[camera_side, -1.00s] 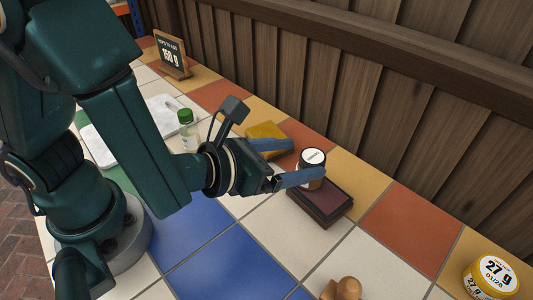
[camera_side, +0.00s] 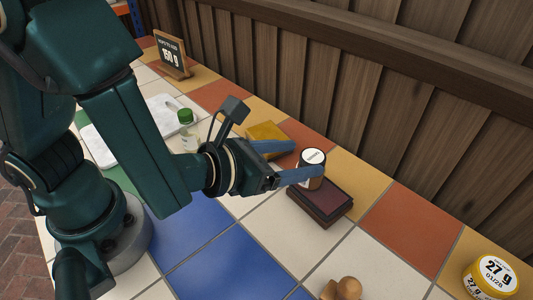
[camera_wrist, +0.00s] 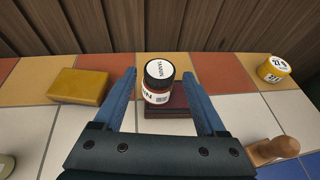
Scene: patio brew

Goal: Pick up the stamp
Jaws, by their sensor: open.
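The wooden stamp (camera_side: 342,289) lies at the bottom edge of the side view, partly cut off. In the wrist view the stamp (camera_wrist: 275,150) is at the lower right, outside my right finger, with its rounded handle showing. My gripper (camera_side: 294,160) is open, its blue fingers pointing toward the wooden wall. A small dark jar with a white lid and label (camera_wrist: 158,82) shows between the fingers in the wrist view (camera_wrist: 162,75). The dark red ink pad (camera_side: 322,202) is beside the jar; whether the jar rests on it is unclear.
A mustard block (camera_wrist: 80,85) sits left of my gripper. A yellow tin (camera_side: 491,277) stands at the far right. A green-capped bottle (camera_side: 187,130) and a price sign (camera_side: 172,55) are farther left. The wall (camera_side: 400,90) bounds the back.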

